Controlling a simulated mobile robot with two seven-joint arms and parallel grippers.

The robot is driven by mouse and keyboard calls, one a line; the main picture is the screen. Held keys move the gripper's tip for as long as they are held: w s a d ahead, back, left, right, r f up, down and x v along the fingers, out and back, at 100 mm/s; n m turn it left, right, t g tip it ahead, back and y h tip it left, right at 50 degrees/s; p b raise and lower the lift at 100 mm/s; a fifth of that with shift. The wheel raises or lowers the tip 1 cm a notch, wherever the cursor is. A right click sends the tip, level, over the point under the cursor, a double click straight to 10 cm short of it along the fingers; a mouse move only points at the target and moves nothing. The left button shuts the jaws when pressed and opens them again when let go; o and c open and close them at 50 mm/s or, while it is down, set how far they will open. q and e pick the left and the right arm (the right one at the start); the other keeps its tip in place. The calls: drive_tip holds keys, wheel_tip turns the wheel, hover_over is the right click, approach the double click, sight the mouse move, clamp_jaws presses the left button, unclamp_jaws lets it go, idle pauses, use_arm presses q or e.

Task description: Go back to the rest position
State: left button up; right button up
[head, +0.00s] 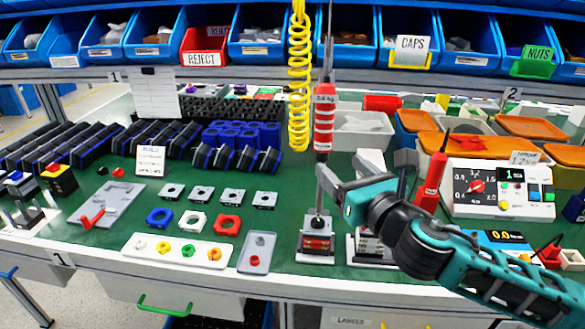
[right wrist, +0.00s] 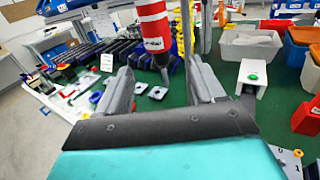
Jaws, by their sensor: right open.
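My right gripper (head: 362,170) is over the right half of the green bench in the head view, its teal and black arm coming in from the lower right. Its two grey fingers are wide apart with nothing between them. The same open fingers show in the right wrist view (right wrist: 160,85), with the bench beyond them. My left gripper does not show.
A red upright tool (head: 431,182) and a white panel with a red knob (head: 497,190) stand to the right. Small plates and trays lie left.

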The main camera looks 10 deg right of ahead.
drive_tip(key=s+a+f+m+g, duration=0.2)
drive_tip(key=s+f+m, duration=0.1)
drive_tip(key=f+m, duration=0.55)
drive_tip(key=s+a+f+m+g, duration=0.15)
drive_tip(key=s+f+m, duration=0.25)
drive_tip(key=f+m, duration=0.45)
drive_tip(key=s+d+f+m+g+h, duration=0.1)
drive_tip(key=s+d+f+m, duration=0.1)
drive_tip(key=s+f+m, duration=0.5)
drive_tip(key=s+d+f+m+g+h, duration=0.1)
drive_tip(key=s+f+m, duration=0.5)
drive_tip(key=m, duration=0.6)
drive_tip(key=shift+s+d+f+g, duration=0.4)
drive_tip(key=shift+d+f+g, duration=0.2)
drive_tip(key=shift+d, duration=0.2)
